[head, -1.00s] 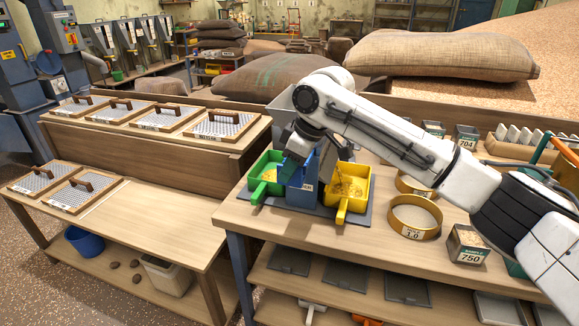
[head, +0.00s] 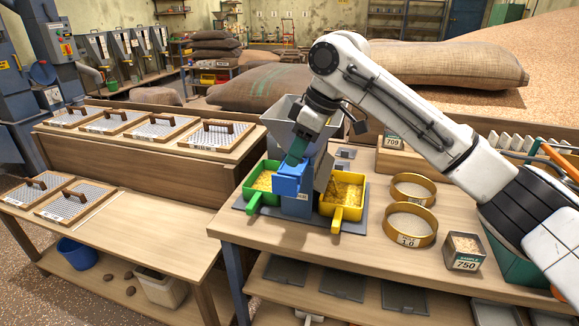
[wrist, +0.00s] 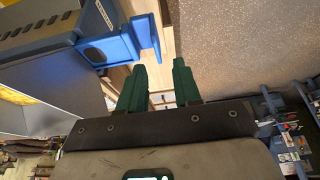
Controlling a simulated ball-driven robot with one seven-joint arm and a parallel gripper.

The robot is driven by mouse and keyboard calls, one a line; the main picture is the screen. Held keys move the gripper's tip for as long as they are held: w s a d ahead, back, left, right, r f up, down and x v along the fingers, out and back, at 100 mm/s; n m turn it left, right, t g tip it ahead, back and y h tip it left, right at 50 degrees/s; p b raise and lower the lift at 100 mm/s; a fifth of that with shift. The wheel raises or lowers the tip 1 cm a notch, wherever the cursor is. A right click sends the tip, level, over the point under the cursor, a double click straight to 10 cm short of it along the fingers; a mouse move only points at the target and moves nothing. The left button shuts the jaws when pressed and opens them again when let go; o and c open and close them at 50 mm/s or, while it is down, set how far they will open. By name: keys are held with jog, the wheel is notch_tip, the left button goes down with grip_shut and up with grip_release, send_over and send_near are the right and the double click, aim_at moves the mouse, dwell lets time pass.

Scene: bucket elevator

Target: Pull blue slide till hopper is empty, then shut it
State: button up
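The blue slide (head: 288,180) sits at the front of the divider's blue body (head: 297,205), between two trays. In the wrist view its blue plate and handle (wrist: 146,28) lie just past my fingertips. The grey hopper (head: 275,124) stands above; my arm partly covers it, and whether grain is left inside cannot be seen. My gripper (head: 296,152) hangs tilted just above the slide. In the wrist view its green fingers (wrist: 158,75) are apart with nothing between them. The green tray (head: 253,198) at left and the yellow tray (head: 340,214) at right both hold grain.
Two brass sieves (head: 410,224) and a sample box marked 750 (head: 464,251) stand right of the yellow tray. Screen frames (head: 155,128) lie on the bench at left. Large sacks lie behind. The front bench edge is clear.

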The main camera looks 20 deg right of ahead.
aim_at(276, 176)
jog(key=shift+v, duration=1.1)
jog(key=s+a+f+m+y+p, duration=0.1)
jog(key=s+a+f+y, duration=0.25)
jog(key=a+f, duration=0.75)
jog(key=s+d+f+m+t+h, duration=0.15)
jog(key=s+f+m, duration=0.25)
jog(key=s+f, duration=0.85)
jog(key=s+d+f+m+g+h, duration=0.1)
jog(key=s+d+f, duration=0.3)
jog(key=s, duration=0.5)
jog(key=s+d+f+m+g+h+p, duration=0.1)
jog(key=s+d+f+m+h, duration=0.2)
jog(key=s, duration=0.7)
jog(key=s+d+f+m+g+h+p, duration=0.1)
jog(key=s+d+f+m, duration=0.1)
jog(key=s+d+f, duration=0.4)
jog(key=s+d, duration=0.2)
jog(key=s, duration=0.2)
jog(key=shift+d+f+h, duration=0.15)
jog(key=shift+d+h, duration=0.1)
jog(key=shift+h, duration=0.15)
